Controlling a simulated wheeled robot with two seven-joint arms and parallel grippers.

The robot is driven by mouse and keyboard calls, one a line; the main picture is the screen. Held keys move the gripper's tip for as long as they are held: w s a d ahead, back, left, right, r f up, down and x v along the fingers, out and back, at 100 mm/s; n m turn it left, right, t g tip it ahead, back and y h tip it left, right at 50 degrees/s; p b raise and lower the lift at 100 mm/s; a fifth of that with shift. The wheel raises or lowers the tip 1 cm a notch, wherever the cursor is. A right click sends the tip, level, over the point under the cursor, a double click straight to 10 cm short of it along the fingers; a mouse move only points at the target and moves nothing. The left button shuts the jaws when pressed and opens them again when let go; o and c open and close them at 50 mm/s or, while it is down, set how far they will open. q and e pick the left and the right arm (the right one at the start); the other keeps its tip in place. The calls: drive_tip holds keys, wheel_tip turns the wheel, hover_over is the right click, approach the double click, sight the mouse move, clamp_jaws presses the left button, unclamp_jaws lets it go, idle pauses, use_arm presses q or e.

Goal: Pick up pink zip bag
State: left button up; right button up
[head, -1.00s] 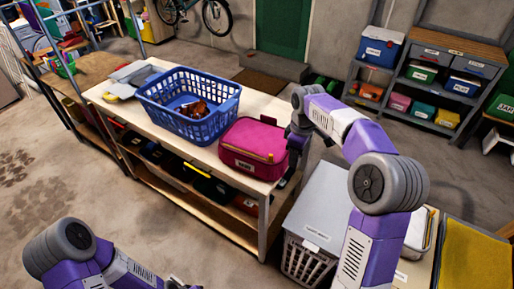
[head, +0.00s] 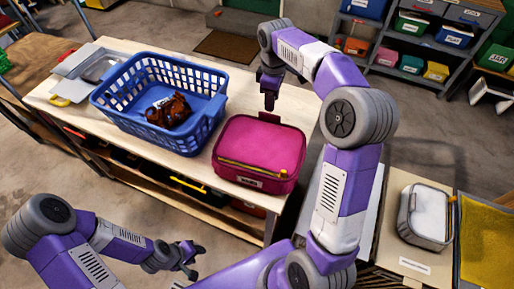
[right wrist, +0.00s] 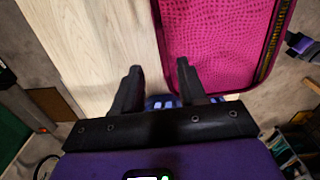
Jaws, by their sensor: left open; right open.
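The pink zip bag (head: 262,148) sits on the wooden workbench, at its right end, with a yellow zip line and a label on its front. In the right wrist view its textured pink top (right wrist: 215,40) fills the upper right. My right gripper (head: 269,100) is above the bench at the bag's far side, pointing down. In the right wrist view its two fingers (right wrist: 165,85) are apart, with nothing held; the right finger is close to the bag's edge, and I cannot tell whether it touches. My left gripper (head: 190,258) is open and empty, low in front of the bench.
A blue laundry basket (head: 205,135) holding a brown item (head: 168,110) stands left of the bag. Grey folded items (head: 85,65) lie at the bench's far left. A grey-white case (head: 427,213) rests on a surface at right. Shelves with bins (head: 410,65) stand behind.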

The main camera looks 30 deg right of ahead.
sight(270, 114)
drive_tip(key=f, duration=0.1)
drive_tip(key=f+b, duration=0.1)
drive_tip(key=f, duration=0.2)
drive_tip(key=shift+s+a+f+b, duration=0.1)
drive_tip(key=shift+a+f+b, duration=0.15)
drive_tip(key=shift+f+b, duration=0.15)
drive_tip(key=shift+f, duration=0.5)
drive_tip(key=shift+r, duration=0.1)
clamp_jaws()
idle(0.5)
